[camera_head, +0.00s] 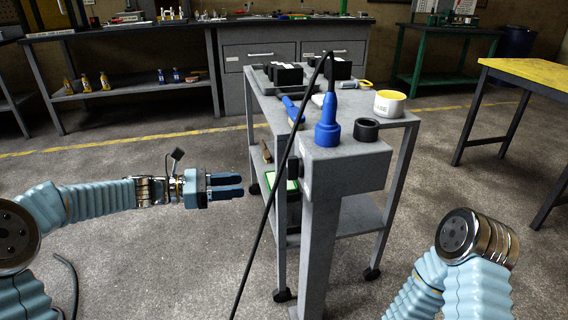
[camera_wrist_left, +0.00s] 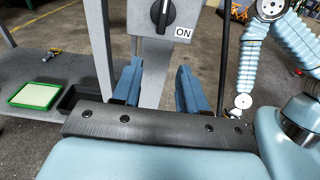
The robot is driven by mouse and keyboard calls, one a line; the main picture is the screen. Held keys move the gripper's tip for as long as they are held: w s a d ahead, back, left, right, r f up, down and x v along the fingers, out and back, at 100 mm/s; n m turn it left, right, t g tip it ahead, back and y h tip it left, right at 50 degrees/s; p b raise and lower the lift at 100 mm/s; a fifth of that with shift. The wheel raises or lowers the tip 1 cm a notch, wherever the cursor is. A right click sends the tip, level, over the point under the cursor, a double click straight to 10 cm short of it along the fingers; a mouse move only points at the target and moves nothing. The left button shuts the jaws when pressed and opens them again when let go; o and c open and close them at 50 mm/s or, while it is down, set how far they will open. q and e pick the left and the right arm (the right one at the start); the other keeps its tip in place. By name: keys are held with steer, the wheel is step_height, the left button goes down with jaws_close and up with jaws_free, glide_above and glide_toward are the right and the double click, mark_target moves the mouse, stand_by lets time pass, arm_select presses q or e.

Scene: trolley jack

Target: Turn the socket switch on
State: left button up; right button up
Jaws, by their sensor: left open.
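The grey socket box (camera_head: 345,168) stands on a post, with a blue plug (camera_head: 328,125) upright in its top. The black rotary switch (camera_wrist_left: 163,13) is on the box's side face, partly cut off by the top edge of the left wrist view. Its white mark runs roughly upright. A white "ON" label (camera_wrist_left: 183,33) is to its lower right. My left gripper (camera_head: 242,185) is open and empty, left of the box and apart from it. In the left wrist view its two blue fingers (camera_wrist_left: 160,70) point toward the box, below the switch. My right gripper is out of view.
A black cable (camera_head: 268,200) arcs from the plug to the floor, passing in front of the box's left side. A grey trolley (camera_head: 400,118) with tools stands right behind the post.

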arm_select(q)
steer(key=h, duration=0.1)
glide_toward(294, 168)
steer(key=r+x, duration=0.1)
steer(key=x, duration=0.6)
steer(key=shift+w+d+p, duration=0.25)
steer(key=shift+w+p, duration=0.1)
steer(key=shift+w, duration=0.15)
jaws_close()
